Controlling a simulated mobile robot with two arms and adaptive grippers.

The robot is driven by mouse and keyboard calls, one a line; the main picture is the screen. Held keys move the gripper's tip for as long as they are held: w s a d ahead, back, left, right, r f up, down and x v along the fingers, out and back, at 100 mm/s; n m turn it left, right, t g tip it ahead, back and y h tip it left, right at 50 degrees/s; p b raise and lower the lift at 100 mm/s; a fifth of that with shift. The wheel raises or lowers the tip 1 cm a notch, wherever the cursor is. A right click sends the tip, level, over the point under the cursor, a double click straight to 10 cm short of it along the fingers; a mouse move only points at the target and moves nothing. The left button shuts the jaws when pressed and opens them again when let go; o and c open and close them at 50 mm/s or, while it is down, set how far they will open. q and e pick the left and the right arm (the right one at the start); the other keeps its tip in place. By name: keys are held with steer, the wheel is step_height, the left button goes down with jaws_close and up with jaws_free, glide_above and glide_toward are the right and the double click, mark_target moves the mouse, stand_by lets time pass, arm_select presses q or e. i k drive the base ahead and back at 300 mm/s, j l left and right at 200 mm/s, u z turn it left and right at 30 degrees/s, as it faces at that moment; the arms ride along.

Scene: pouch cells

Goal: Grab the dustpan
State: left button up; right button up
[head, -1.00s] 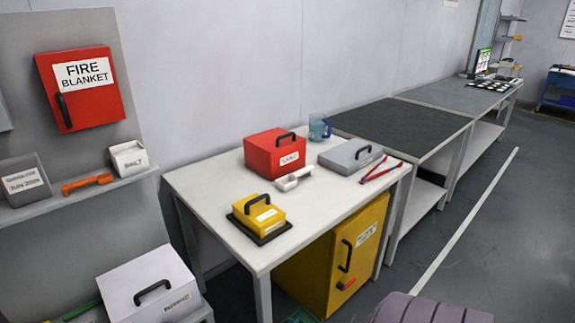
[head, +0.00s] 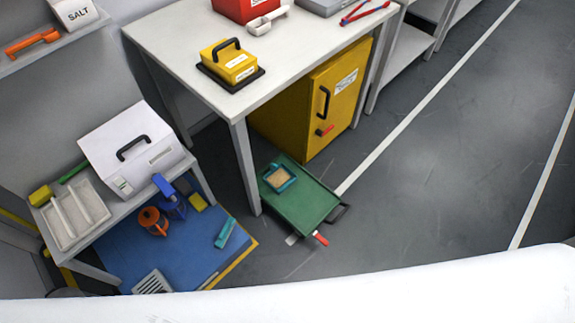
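I cannot say for certain which thing is the dustpan. On the low shelf at the left lies a pale tray-like piece with raised strips (head: 75,215). A green stick-like handle (head: 73,171) and a yellow block (head: 40,195) lie behind it. On the floor, a flat green piece with a black handle at its right end (head: 305,213) bears a small teal box (head: 279,178). A grey slatted piece (head: 152,283) is partly cut off by the white shape at the bottom. Neither gripper is in view.
A white table (head: 180,50) bears a yellow box (head: 229,62) and a white scoop (head: 268,19). A yellow cabinet (head: 290,110) stands under it. A blue mat (head: 190,245) holds an orange jug (head: 153,221) and blue items. The floor at the right is clear.

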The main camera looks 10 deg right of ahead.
mark_target(280, 178)
steer(key=i+l, duration=0.15)
steer(key=l, duration=0.2)
steer(key=i+l, duration=0.15)
steer(key=l, duration=0.2)
steer(key=i+l+u, duration=0.1)
steer(key=l, duration=0.25)
steer(key=i+l, duration=0.15)
steer(key=l, duration=0.25)
